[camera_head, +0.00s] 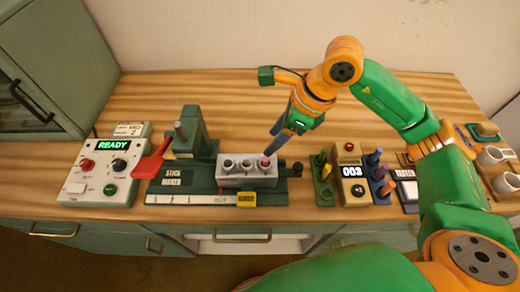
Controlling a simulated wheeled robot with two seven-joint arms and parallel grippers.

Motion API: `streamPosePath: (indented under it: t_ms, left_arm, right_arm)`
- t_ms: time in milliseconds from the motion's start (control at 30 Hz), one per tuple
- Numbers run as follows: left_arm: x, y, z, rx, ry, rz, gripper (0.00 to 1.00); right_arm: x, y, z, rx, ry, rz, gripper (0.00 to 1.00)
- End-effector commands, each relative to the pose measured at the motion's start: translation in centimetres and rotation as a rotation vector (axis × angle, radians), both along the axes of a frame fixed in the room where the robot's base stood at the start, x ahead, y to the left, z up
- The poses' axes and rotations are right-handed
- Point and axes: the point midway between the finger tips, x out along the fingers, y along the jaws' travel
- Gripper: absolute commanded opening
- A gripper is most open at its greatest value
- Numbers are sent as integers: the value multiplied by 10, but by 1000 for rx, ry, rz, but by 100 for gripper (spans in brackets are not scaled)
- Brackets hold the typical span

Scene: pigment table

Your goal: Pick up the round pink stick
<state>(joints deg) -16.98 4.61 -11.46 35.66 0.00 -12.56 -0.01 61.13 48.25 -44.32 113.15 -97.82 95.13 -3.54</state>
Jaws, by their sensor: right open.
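A grey block (232,182) with several round holes sits on the green stick maker (180,180). A small pinkish-red round end (265,162) shows at the block's rightmost hole; it looks like the top of the round pink stick, and the rest is hidden in the block. My right gripper (275,141) comes down from the upper right with its blue fingers tilted to the lower left. It is open, and its tips are close above the pink end. I cannot tell whether they touch it. My left gripper is not in view.
A control box (103,172) reading READY stands at the left, beside a red lever (152,161). Right of the block are a counter box (351,173), a green holder (323,182) and several coloured sticks (376,165). The table's back strip is clear.

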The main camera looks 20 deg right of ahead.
Motion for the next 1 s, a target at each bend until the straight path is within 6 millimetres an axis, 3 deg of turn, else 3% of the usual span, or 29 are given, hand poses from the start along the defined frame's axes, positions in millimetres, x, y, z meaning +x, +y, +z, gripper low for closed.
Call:
streamPosePath:
  t_ms: [167, 300, 400, 633, 867, 1000]
  left_arm:
    - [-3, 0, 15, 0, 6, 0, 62]
    - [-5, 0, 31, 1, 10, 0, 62]
    - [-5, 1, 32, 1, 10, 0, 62]
    - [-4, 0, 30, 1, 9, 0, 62]
    - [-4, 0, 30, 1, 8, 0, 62]
    - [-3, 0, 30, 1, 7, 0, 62]
  right_arm:
    - [2, 2, -19, -17, 7, -3, 57]
    - [2, 6, -46, -14, 9, -2, 57]
    - [6, 12, -62, -13, 4, -1, 57]
    - [7, 14, -68, -12, 1, -1, 57]
    - [7, 14, -68, -11, 1, -1, 0]
    - [7, 14, -68, -11, 1, -1, 0]
